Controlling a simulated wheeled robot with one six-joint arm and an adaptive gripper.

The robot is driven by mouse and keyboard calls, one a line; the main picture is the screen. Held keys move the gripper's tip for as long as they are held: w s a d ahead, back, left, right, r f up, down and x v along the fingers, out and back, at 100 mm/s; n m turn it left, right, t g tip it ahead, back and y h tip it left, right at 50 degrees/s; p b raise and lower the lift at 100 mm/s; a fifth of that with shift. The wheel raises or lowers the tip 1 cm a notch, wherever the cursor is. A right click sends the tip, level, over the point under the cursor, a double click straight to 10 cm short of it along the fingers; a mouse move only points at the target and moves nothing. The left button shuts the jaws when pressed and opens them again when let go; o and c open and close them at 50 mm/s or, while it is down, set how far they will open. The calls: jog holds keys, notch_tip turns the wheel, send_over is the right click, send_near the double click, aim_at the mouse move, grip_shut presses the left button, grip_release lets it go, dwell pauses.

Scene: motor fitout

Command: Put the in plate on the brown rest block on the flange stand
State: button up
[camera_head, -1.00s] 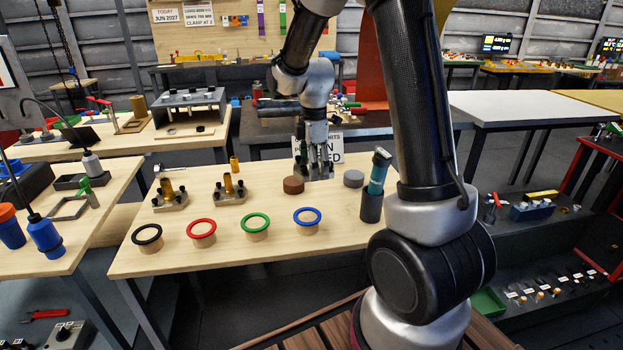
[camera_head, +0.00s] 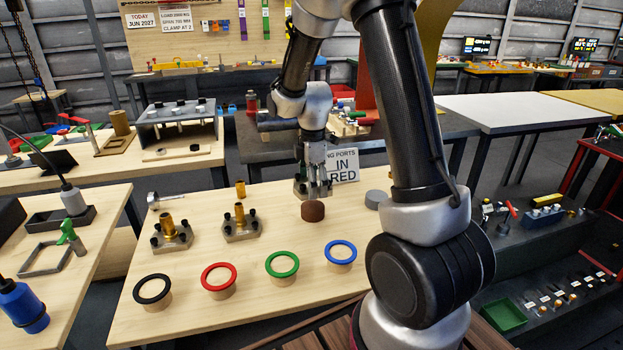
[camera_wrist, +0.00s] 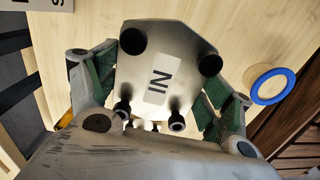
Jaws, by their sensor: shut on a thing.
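The in plate (camera_wrist: 190,58) is a grey metal plate with a white "IN" label and dark round posts at its corners; it fills the middle of the wrist view. My gripper (camera_wrist: 158,92) is shut on it, with green-padded fingers at its left and right sides. In the head view my gripper (camera_head: 314,187) is over the light wooden table, just above or behind the round brown rest block (camera_head: 313,211). The block's top shows no plate resting on it. The gap between plate and block is hard to judge. The block is hidden in the wrist view.
A grey round block (camera_head: 376,200) stands to the right, close to my arm. Two plates with brass cylinders (camera_head: 172,234) (camera_head: 240,224) stand left. Black, red, green and blue rings (camera_head: 341,252) line the front. A sign (camera_head: 342,165) stands behind the gripper.

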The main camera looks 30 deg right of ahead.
aim_at(313, 206)
jog(key=shift+f, duration=2.65)
jog(key=o, duration=1.3)
jog(key=shift+f, duration=0.1)
notch_tip(313, 206, up, 12)
jog(key=shift+f, duration=0.2)
jog(key=shift+s+r, duration=0.1)
jog(key=shift+r, duration=0.3)
jog(key=s+r+m+t, duration=0.2)
jog(key=s+r+m, duration=0.5)
jog(key=s+r, duration=0.3)
jog(key=s+r+m+t, duration=0.2)
jog(key=s+m, duration=0.6)
jog(key=s, duration=0.6)
jog(key=shift+s+d+r+m, duration=0.35)
jog(key=shift+r+m, duration=0.05)
jog(key=shift+r, duration=0.45)
